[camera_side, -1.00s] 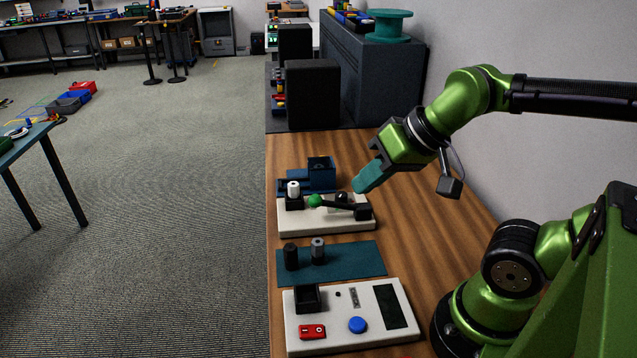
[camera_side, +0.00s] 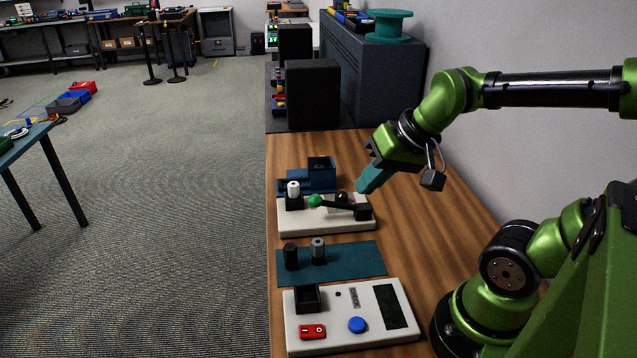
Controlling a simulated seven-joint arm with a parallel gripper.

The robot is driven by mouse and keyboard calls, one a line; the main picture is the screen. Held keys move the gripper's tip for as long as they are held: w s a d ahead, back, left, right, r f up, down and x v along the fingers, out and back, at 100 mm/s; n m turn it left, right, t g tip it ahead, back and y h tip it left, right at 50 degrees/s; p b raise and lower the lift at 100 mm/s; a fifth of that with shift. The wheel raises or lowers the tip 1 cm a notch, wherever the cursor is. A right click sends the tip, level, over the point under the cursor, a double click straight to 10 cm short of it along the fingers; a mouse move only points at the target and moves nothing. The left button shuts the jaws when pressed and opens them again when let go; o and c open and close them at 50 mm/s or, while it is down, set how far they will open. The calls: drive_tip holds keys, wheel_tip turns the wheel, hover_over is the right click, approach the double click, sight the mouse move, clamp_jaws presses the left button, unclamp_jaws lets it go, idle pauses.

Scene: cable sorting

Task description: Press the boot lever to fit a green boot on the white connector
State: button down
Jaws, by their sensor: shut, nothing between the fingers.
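The boot press is a cream base (camera_side: 345,225) with a black lever (camera_side: 340,206) ending in a green ball knob (camera_side: 314,201). A white connector (camera_side: 293,189) stands upright in a black holder at the left end of the base. Whether a green boot is on it cannot be made out; no separate green boot shows. My gripper (camera_side: 362,188) has teal fingers, shut and empty, pointing down and left. It is above the right part of the press, to the right of the knob, and appears apart from the lever.
A teal mat (camera_side: 335,262) carries a black cylinder (camera_side: 291,257) and a grey connector (camera_side: 318,251). In front is a tester (camera_side: 355,335) with red and blue buttons. Blue bins (camera_side: 321,174) stand behind the press. A black box (camera_side: 313,94) is farther back. The wood right of the press is clear.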

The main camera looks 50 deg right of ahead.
drive_tip(key=w+d+f+m+t+y, duration=0.2)
drive_tip(key=w+d+m+t+y, duration=0.2)
drive_tip(key=w+d+m, duration=0.6)
drive_tip(key=w+m, duration=0.2)
drive_tip(key=m, duration=0.4)
drive_tip(key=shift+w+t+y, duration=0.2)
drive_tip(key=shift+t+y, duration=0.2)
hover_over(327, 203)
drive_tip(key=shift+s+d+f, duration=0.1)
drive_tip(key=shift+f, duration=4.05)
drive_tip(key=shift+f, duration=0.1)
drive_tip(key=shift+f, duration=0.3)
